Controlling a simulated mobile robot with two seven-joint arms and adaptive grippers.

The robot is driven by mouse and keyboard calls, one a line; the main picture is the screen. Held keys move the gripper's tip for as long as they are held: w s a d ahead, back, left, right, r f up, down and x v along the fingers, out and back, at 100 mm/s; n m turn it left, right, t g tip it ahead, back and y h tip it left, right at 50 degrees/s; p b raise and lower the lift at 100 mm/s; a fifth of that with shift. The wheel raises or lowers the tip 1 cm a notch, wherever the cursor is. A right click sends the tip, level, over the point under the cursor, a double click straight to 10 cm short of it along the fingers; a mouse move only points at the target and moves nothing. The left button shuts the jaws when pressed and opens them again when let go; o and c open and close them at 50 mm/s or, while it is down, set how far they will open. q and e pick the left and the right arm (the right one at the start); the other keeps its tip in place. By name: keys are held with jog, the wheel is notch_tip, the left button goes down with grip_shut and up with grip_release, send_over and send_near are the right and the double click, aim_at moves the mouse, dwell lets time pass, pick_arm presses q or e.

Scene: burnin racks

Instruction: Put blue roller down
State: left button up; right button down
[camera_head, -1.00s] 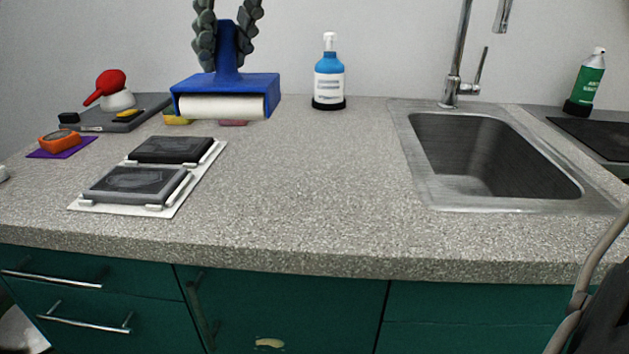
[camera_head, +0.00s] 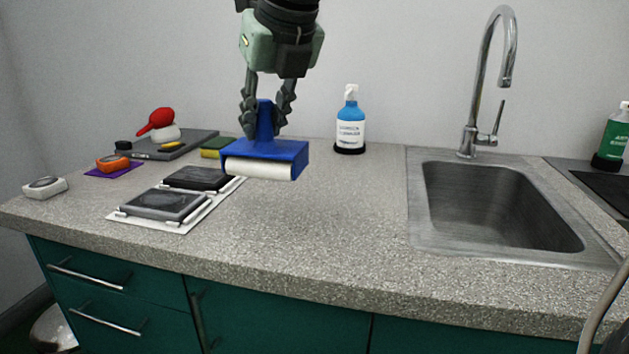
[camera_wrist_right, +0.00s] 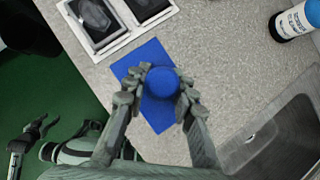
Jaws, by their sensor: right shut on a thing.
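The blue roller (camera_head: 265,152) has a white cylinder and an upright handle. It is in the middle-left of the head view, above the counter (camera_head: 330,220), right of the dark pads. Whether its underside touches the counter I cannot tell. My right gripper (camera_head: 266,108) comes from above and is shut on the handle. In the right wrist view the round handle end (camera_wrist_right: 161,82) sits between the fingers, with the blue frame below. My left gripper (camera_wrist_right: 32,132) shows small at the lower left of that view, away from the roller; its jaws are unclear.
Two dark pads (camera_head: 163,205) on a white sheet lie left of the roller. A sponge (camera_head: 213,150) lies behind it. A blue bottle (camera_head: 350,125) stands behind right. The sink (camera_head: 500,205) is at the right. Counter between roller and sink is clear.

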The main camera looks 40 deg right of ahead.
jog(key=d+f, duration=0.2)
jog(key=s+d+f, duration=0.1)
jog(key=d+f, duration=0.1)
jog(key=f, duration=0.1)
jog(key=s+d+f+p, duration=0.1)
jog(key=d+f, duration=0.2)
jog(key=shift+s+d+f, duration=0.1)
jog(key=shift+s+f, duration=0.05)
jog(key=shift+s, duration=0.1)
pick_arm(q)
jog(key=f, duration=0.2)
jog(key=s+f, duration=0.1)
jog(key=f, duration=0.1)
pick_arm(e)
jog(key=shift+f, duration=0.1)
pick_arm(q)
jog(key=shift+w, duration=0.1)
pick_arm(e)
jog(key=shift+f, duration=0.1)
